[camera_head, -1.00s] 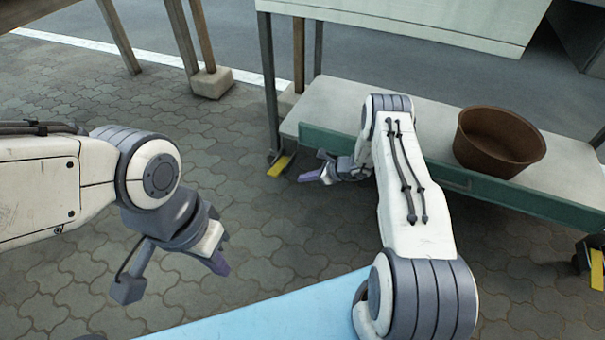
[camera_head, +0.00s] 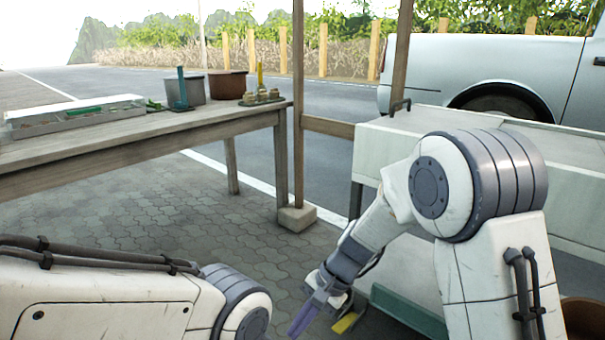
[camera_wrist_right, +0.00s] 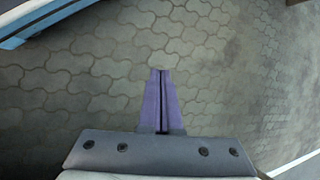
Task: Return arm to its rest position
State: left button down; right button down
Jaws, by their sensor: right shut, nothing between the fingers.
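My right arm (camera_head: 490,190) fills the right side of the head view, bent at the elbow with its forearm slanting down and left. My right gripper (camera_head: 296,333) hangs low at the bottom middle, over the paving. In the right wrist view its purple fingers (camera_wrist_right: 161,75) lie side by side, shut, with nothing between them and only paving stones below. My left arm (camera_head: 110,300) lies across the bottom left. Its gripper is outside the frame.
A wooden table (camera_head: 140,140) at the left carries a white tray (camera_head: 75,118), a grey pot (camera_head: 190,88) and a brown pot (camera_head: 228,84). A white bench (camera_head: 365,160) stands close behind my right arm. A brown bowl (camera_head: 585,318) shows at the lower right.

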jog(key=s+d+r+n+t+h+p, duration=0.1)
jog(key=s+d+r+n+h+p, duration=0.2)
jog(key=s+r+n, duration=0.55)
jog(key=s+d+r+n+t+h+p, duration=0.1)
jog(key=s+d+r+n+h+p, duration=0.15)
jog(key=s+r+n, duration=0.65)
notch_tip(320, 180, up, 34)
jog(key=s+m+p, duration=0.2)
jog(key=m+p, duration=0.1)
jog(key=p, duration=3.4)
jog(key=shift+s+m, duration=0.35)
jog(key=shift+s, duration=0.05)
jog(key=shift+d, duration=0.1)
